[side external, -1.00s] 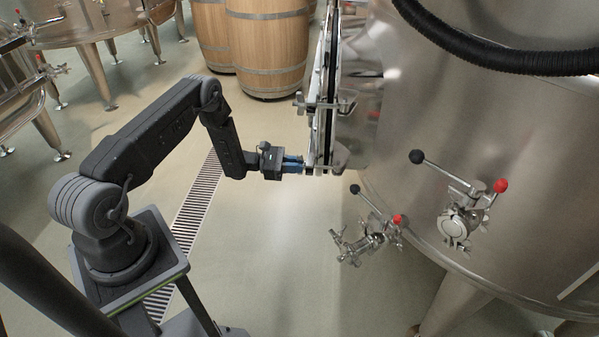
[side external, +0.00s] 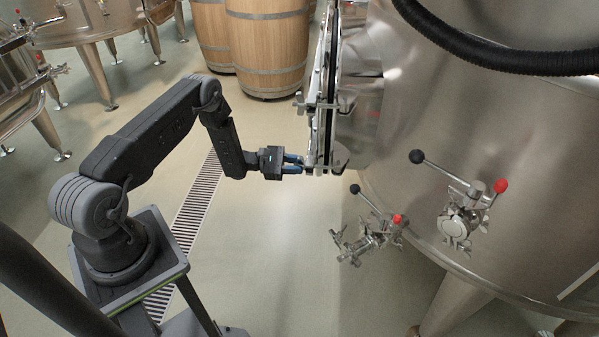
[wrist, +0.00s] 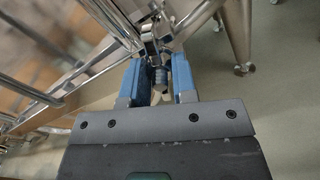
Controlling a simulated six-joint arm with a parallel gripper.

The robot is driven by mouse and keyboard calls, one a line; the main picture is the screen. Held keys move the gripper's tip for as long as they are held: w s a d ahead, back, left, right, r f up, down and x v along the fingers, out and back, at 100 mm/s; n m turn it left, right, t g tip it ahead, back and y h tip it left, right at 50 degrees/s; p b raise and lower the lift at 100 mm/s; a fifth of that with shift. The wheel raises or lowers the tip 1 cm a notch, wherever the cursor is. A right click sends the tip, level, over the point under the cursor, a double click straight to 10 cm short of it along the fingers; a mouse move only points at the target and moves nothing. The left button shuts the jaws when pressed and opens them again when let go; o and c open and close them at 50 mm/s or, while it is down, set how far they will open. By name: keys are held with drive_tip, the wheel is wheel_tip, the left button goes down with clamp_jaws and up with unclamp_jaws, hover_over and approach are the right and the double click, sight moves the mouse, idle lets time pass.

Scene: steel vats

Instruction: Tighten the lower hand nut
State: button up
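The lower hand nut (wrist: 150,48) is a shiny metal piece on a threaded bolt (wrist: 160,78) at the low end of the vat door in the wrist view. In the side view this spot is small and partly hidden by my fingertips. In the wrist view my gripper (wrist: 157,78) has a finger on each side of the bolt end, with gaps visible. Whether the fingertips touch the nut cannot be told.
The door (side external: 320,90) stands edge-on at the vat (side external: 480,120). Another metal clamp (side external: 299,102) sits higher on it. Valves with levers (side external: 370,235) (side external: 463,215) project lower right. Wooden barrels (side external: 268,45) stand behind. The floor around my arm is open.

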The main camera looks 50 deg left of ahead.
drive_tip(key=v, duration=0.9)
idle(0.5)
drive_tip(key=shift+r, duration=0.1)
